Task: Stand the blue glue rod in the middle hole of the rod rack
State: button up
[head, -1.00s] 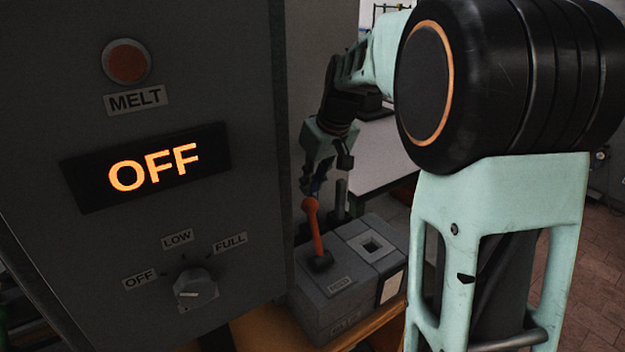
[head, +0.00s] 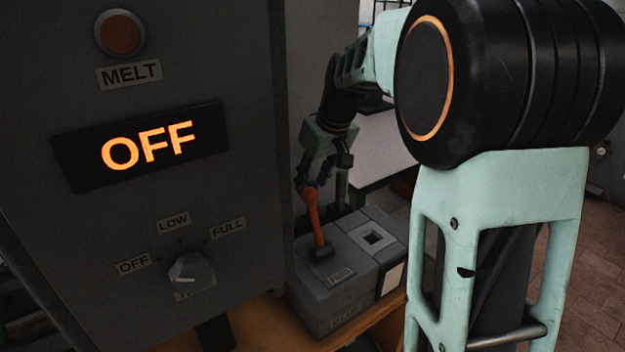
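My gripper (head: 321,178) hangs pointing down behind the red-orange lever, at the far side of a grey box (head: 341,301).
The grey box carries the red-orange lever (head: 312,213), a FEED label and a square opening (head: 374,239). A large dark panel (head: 235,240) with an OFF display (head: 148,147), a knob (head: 190,271) and a MELT button (head: 120,34) fills the left. A pale table (head: 385,150) stands behind.

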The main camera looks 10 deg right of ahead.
jog(key=v, duration=1.2)
dwell(0.5)
